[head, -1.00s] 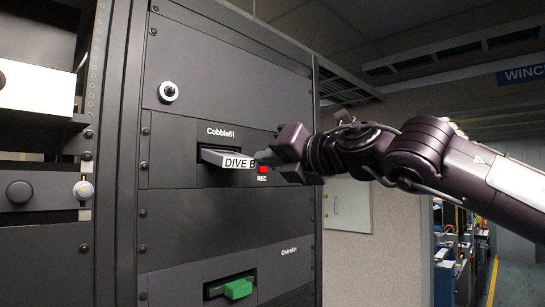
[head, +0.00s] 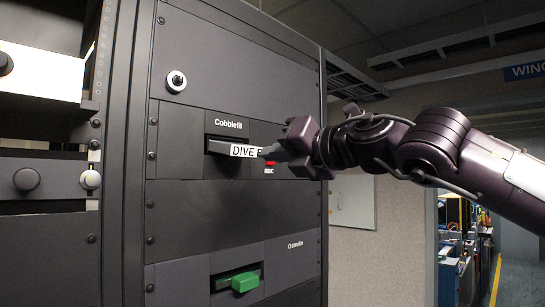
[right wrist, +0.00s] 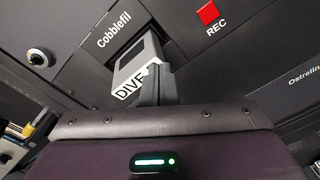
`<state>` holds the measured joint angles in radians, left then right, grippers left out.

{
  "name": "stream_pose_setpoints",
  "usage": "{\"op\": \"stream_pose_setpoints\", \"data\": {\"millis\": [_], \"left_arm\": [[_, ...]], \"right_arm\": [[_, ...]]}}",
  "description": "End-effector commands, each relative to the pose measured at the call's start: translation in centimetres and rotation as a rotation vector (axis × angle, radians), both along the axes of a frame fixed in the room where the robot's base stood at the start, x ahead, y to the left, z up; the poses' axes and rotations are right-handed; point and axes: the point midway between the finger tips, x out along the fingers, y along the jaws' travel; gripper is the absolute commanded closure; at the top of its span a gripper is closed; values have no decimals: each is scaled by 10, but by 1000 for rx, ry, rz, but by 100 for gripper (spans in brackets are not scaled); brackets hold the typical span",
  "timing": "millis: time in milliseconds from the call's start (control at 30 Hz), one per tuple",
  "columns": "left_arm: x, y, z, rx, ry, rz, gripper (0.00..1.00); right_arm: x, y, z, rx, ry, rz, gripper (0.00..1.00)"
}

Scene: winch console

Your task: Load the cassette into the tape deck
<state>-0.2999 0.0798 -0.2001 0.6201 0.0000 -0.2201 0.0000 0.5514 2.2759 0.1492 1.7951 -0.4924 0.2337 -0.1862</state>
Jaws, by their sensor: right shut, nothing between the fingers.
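The cassette (head: 240,151), grey with a white label reading "DIVE" and a partly hidden letter, sits in the slot of the Cobblefil tape deck (head: 252,128). Its labelled end still sticks out of the slot. In the right wrist view the cassette (right wrist: 137,66) shows in the deck opening. My right gripper (head: 269,152) is shut and empty, its fingertips at the right part of the cassette's label end, seemingly touching it. The fingers (right wrist: 158,84) hide the end of the label. My left gripper is out of view.
A red REC button (head: 270,163) is just below my right fingertips, partly covered. A lower deck holds a green cassette (head: 246,281) that sticks out. A round knob (head: 176,81) is on the panel above. Open room lies right of the rack.

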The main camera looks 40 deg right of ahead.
Motion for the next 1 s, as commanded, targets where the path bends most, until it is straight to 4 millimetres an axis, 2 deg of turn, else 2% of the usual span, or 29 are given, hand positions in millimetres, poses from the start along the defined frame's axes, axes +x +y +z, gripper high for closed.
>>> {"op": "stream_pose_setpoints", "data": {"millis": [167, 400, 600, 1000], "left_arm": [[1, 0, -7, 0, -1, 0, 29], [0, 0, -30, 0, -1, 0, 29], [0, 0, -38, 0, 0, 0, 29], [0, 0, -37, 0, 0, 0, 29]], "right_arm": [[-11, -1, 1, 0, -6, -2, 100], [-49, -4, -3, -2, -4, 1, 100], [-69, -6, -2, -1, 2, 1, 100], [-72, -6, 1, 3, -6, 5, 100]]}}
